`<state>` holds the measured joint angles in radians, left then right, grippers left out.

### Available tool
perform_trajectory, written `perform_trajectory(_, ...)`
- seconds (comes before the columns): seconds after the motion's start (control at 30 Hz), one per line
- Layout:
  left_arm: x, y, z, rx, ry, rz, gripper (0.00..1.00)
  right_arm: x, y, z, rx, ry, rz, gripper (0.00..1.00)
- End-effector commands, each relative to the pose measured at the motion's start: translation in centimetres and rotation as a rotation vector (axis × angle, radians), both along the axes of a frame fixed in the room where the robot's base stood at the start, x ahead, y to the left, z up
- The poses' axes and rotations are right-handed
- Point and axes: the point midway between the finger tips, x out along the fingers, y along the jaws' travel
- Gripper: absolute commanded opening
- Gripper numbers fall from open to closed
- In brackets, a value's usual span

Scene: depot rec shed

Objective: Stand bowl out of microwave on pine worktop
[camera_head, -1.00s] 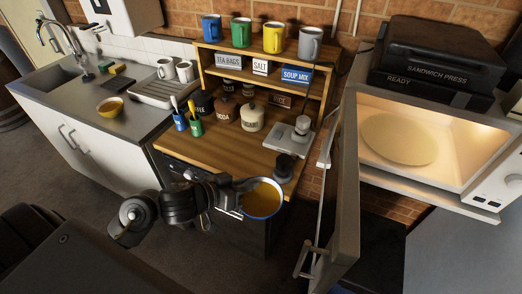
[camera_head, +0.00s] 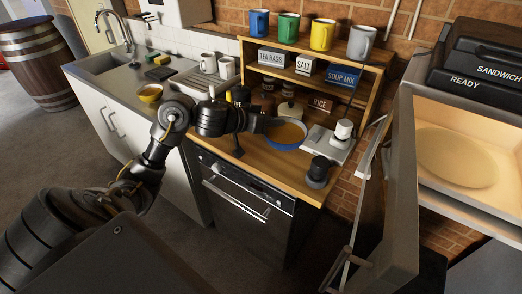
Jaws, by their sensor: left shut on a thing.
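The bowl (camera_head: 288,146), blue outside with orange-brown contents, is upright over the pine worktop (camera_head: 262,162). My left gripper (camera_head: 268,124) comes in from the left and is shut on the bowl's near-left rim; its fingertips are partly hidden. I cannot tell whether the bowl's base touches the wood. The microwave (camera_head: 503,203) at the right stands open and lit, with only its pale turntable (camera_head: 456,158) inside. My right gripper is out of view.
A white scale (camera_head: 325,145) and a dark jar (camera_head: 318,172) stand right of the bowl. A cream canister (camera_head: 291,108) stands behind it. The open microwave door (camera_head: 400,190) juts forward at right.

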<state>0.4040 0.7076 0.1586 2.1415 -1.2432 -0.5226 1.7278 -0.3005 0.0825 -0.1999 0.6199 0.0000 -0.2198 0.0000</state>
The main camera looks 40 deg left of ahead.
Motion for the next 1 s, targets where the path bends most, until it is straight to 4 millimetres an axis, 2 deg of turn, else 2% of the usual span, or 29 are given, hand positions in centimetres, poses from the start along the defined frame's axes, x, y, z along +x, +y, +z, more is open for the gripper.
perform_trajectory(0.17,0.9,1.6,-0.8,-0.005,0.000,0.004,0.00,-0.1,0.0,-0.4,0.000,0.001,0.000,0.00)
perform_trajectory(0.47,4.0,8.1,-4.0,-0.008,-0.001,0.004,0.00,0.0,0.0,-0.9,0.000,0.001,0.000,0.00)
perform_trajectory(0.6,5.0,10.0,-6.7,-0.006,0.000,0.003,0.00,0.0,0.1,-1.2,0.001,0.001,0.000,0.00)
perform_trajectory(0.8,5.8,11.7,-8.8,-0.002,-0.003,0.001,0.00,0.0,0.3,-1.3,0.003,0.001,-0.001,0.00)
perform_trajectory(1.0,6.0,12.0,-9.1,-0.001,-0.006,-0.001,0.00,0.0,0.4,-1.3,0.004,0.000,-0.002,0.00)
